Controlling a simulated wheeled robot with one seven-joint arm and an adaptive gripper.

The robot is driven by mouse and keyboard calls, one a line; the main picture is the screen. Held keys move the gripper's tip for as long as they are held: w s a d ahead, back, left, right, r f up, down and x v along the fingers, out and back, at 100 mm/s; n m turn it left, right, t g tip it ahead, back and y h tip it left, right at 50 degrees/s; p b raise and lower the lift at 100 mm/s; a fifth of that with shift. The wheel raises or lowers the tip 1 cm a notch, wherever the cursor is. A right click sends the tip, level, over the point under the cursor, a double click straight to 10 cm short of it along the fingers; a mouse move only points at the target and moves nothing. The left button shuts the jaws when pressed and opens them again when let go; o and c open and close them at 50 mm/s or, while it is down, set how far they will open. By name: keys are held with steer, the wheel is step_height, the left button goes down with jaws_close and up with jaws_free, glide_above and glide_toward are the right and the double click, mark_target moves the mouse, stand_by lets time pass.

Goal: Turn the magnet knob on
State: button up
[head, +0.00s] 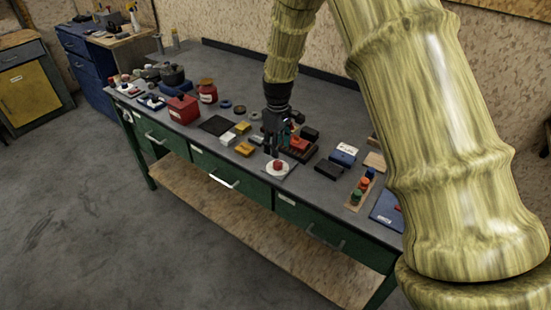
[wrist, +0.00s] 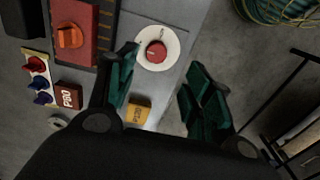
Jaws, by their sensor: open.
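A red round knob (head: 277,165) sits on a white disc (head: 285,173) near the front edge of the workbench. In the wrist view the red knob (wrist: 156,52) has a small pale mark and lies close to the line between the fingertips. A red block (wrist: 82,20) with an orange knob (wrist: 69,37) stands to its left there. No readable label shows which knob is the magnet one. My gripper (head: 271,149) points down just behind the white disc.
A strip with small red and blue knobs (wrist: 38,79) and a block marked P60 (wrist: 69,96) lie to the left in the wrist view. A yellow block (head: 244,149) is left of my gripper. A black box (head: 329,169) lies right. Floor is open in front.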

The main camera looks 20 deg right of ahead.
mark_target(278, 163)
steer(key=f, duration=0.2)
steer(key=f+p, duration=0.1)
steer(key=f, duration=0.1)
steer(key=w+f, duration=0.1)
steer(key=f, duration=0.1)
steer(key=shift+d+f+p, duration=0.2)
steer(key=shift+p, duration=0.15)
steer(key=shift+s+f, duration=0.35)
steer(key=shift+f, duration=0.3)
steer(key=shift+w+f+p, duration=0.2)
steer(key=shift+f+p, duration=0.1)
steer(key=shift+f, duration=0.2)
steer(key=shift+s+r, duration=0.15)
steer(key=shift+r, duration=0.05)
steer(key=shift+c, duration=0.2)
steer(key=shift+f, duration=0.1)
steer(key=c, duration=1)
